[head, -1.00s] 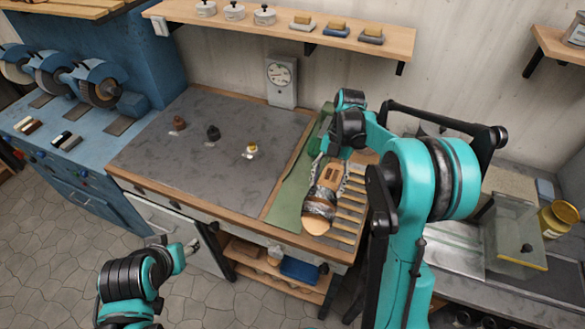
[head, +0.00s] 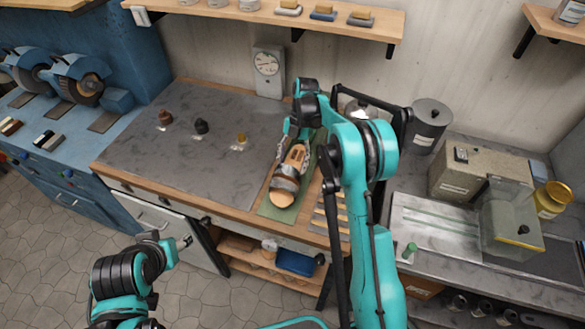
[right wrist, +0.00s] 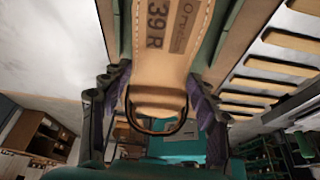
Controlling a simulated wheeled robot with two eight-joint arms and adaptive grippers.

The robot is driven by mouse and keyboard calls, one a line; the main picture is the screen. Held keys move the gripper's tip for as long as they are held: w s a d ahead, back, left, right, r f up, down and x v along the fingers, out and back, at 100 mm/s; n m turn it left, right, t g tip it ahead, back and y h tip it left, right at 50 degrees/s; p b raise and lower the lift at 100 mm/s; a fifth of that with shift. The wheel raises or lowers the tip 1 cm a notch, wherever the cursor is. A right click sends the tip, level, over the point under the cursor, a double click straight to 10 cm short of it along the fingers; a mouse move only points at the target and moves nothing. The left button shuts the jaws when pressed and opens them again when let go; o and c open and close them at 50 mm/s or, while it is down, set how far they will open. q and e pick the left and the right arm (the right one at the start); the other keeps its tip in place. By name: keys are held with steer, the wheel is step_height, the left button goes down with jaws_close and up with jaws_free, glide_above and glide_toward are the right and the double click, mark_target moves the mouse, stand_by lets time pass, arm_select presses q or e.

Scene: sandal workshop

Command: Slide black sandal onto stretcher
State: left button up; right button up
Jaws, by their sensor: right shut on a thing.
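The sandal (head: 291,172) has a tan footbed and dark grey straps. In the head view it is over the green mat on the bench, its rounded tan toe toward the front; any gap below is unclear. My right gripper (head: 294,135) is shut on its heel end. In the right wrist view, the fingers flank the sandal's tan footbed (right wrist: 165,45), printed "39 R". My left gripper (head: 186,241) is empty in front of the bench, its jaws too small to read. I cannot identify a stretcher with certainty.
The green mat (head: 283,209) lies left of a slatted wooden rack (head: 319,222). The grey bench top (head: 190,165) holds three small knobbed items at the back. A metal tray (head: 430,226) with a green peg (head: 408,251) and a clear box (head: 512,228) are at right.

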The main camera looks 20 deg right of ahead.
step_height(320, 180, down, 3)
steer(key=shift+r, duration=0.15)
steer(key=o, duration=1.6)
